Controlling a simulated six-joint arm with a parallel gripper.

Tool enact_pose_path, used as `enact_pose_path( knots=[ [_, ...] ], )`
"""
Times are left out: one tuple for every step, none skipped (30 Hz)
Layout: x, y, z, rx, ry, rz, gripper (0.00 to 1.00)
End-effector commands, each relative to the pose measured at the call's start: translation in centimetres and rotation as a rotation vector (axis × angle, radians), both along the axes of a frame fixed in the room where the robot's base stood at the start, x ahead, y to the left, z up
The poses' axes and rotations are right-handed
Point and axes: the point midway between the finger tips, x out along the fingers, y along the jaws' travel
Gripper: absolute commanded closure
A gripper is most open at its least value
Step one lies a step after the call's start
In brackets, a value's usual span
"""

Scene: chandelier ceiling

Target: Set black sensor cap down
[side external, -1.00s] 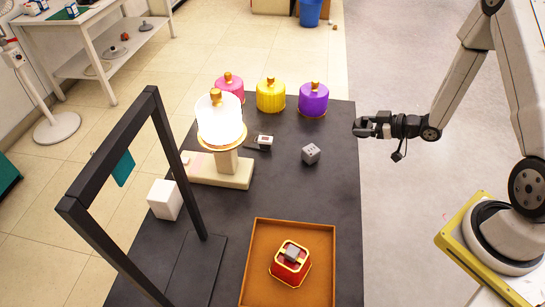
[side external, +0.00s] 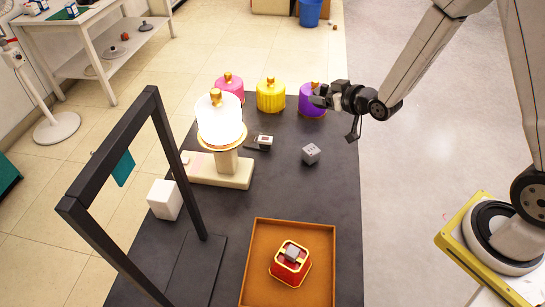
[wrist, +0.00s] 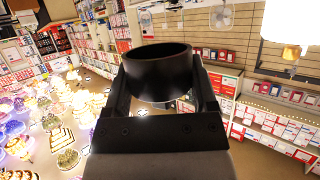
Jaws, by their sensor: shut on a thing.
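The black sensor cap (wrist: 157,75) shows in the wrist view as a dark round ring between the two fingers. My gripper (side external: 322,101) is shut on it and holds it up in the air. In the side view the gripper points left, with its tip in front of the purple lantern's (side external: 311,103) upper right part in the picture. Whether it touches the lantern I cannot tell. The cap is too dark and small to make out clearly in the side view.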

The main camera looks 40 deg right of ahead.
Motion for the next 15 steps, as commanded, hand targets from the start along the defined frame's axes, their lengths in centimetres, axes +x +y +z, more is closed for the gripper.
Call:
enact_pose_path(
  knots=[
    [0.0, 0.7, 0.5, -0.001, -0.003, -0.007, 0.82],
    [0.0, 1.0, 0.7, -0.001, -0.002, -0.016, 0.82],
    [0.0, 1.3, 0.9, 0.000, -0.001, -0.026, 0.82],
    [-0.1, 1.5, 1.1, 0.000, -0.002, -0.031, 0.82],
    [-0.1, 1.8, 1.2, 0.000, -0.001, -0.037, 0.82],
    [-0.2, 2.0, 1.4, -0.001, -0.001, -0.044, 0.82],
    [-0.2, 2.1, 1.5, -0.001, -0.001, -0.048, 0.82],
    [-0.2, 2.3, 1.6, 0.000, -0.001, -0.053, 0.82],
    [-0.2, 2.4, 1.7, -0.001, -0.001, -0.057, 0.82],
    [-0.2, 2.5, 1.8, 0.000, -0.001, -0.061, 0.82],
    [-0.3, 2.5, 1.8, 0.000, 0.000, -0.063, 0.82],
    [-0.3, 2.6, 1.8, -0.001, 0.000, -0.065, 0.82],
    [-0.3, 2.6, 1.9, -0.001, 0.000, -0.066, 0.82],
    [-0.3, 2.6, 1.9, -0.001, 0.000, -0.067, 0.82],
    [-0.3, 2.7, 1.9, -0.001, 0.000, -0.067, 0.82]
  ],
)
